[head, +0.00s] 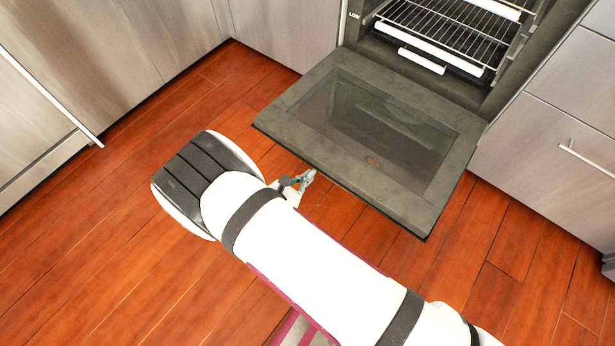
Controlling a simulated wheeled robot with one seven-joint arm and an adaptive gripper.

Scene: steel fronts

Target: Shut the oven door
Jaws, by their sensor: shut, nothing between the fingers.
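The oven door (282,115) is dark grey with a glass window and hangs open, folded down and out from the oven (484,94). The oven's inside shows wire racks (450,30). My gripper (309,176) is small in view, shut and empty, just off the front-left edge of the door. My white arm reaches in from the lower right and hides the floor below it. I cannot tell whether the fingertips touch the door edge or sit below it.
Steel cabinet fronts (120,40) stand at the back left. Steel drawers (560,100) with a bar handle (588,160) stand to the right of the oven. The wooden floor (80,240) is clear around the door.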

